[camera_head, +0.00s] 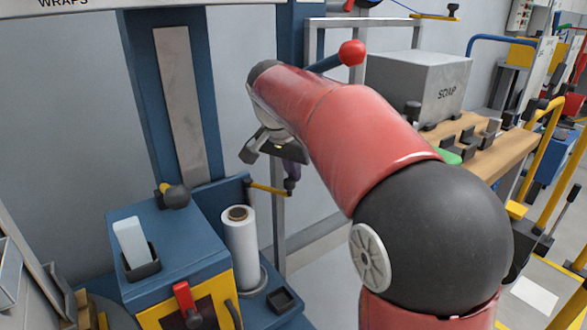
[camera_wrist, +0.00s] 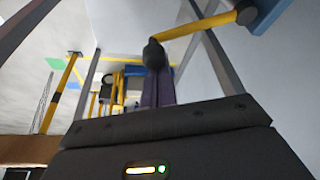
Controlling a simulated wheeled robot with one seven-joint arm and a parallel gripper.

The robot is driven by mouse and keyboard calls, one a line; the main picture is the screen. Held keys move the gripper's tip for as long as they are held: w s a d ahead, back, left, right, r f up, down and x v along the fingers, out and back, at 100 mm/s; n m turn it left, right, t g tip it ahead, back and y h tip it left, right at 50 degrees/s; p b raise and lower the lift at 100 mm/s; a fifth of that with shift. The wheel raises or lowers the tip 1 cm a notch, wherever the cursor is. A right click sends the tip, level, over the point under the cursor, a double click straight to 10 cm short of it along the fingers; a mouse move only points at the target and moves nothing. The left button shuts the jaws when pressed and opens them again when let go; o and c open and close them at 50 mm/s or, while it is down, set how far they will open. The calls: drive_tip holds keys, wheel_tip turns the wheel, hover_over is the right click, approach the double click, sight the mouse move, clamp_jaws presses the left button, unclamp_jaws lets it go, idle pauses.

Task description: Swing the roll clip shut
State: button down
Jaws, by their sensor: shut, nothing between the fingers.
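The roll clip (camera_head: 268,189) is a yellow bar with a dark knob at its free end. It reaches from a blue bracket (camera_head: 236,188) out to the right, swung away from the white wrap roll (camera_head: 240,236), which stands upright below and left of it. The wrist view shows the clip (camera_wrist: 197,32) at the top, its knob in front of my fingertips. My gripper (camera_head: 291,178) points down with its purple fingers together and empty, right at the knob. The fingers also show in the wrist view (camera_wrist: 157,78). I cannot tell whether they touch the knob.
A blue cabinet (camera_head: 168,250) with a white block in a dark holder and a red-handled lever (camera_head: 185,300) stands left of the roll. A small dark tray (camera_head: 284,299) lies right of the roll.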

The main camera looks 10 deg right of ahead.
sight(289, 182)
drive_tip(key=shift+s+a+m, duration=0.15)
drive_tip(key=shift+s+m, duration=0.05)
drive_tip(key=shift+m, duration=0.1)
drive_tip(key=shift+s+a+m+g+h+p, duration=0.35)
drive_tip(key=shift+s+a+m, duration=0.55)
drive_tip(key=shift+m, duration=0.3)
drive_tip(key=shift+s+a+m+g+h+p, duration=0.1)
drive_tip(key=shift+s+a+m+g+p, duration=0.3)
drive_tip(key=shift+a+m, duration=0.85)
drive_tip(key=shift+s+a+m+g+h+p, duration=0.1)
drive_tip(key=shift+s+a+m+g+p, duration=0.35)
drive_tip(key=shift+a, duration=1.35)
drive_tip(key=shift+s+a+m+g+h+p, duration=0.1)
drive_tip(key=shift+s+a+m+p, duration=0.5)
drive_tip(key=shift+a+m, duration=0.7)
drive_tip(key=shift+a+n, duration=0.3)
drive_tip(key=shift+a, duration=0.05)
drive_tip(key=shift+r, duration=0.15)
drive_tip(key=p+v, duration=0.1)
drive_tip(key=v, duration=0.6)
drive_tip(key=shift+r, duration=0.25)
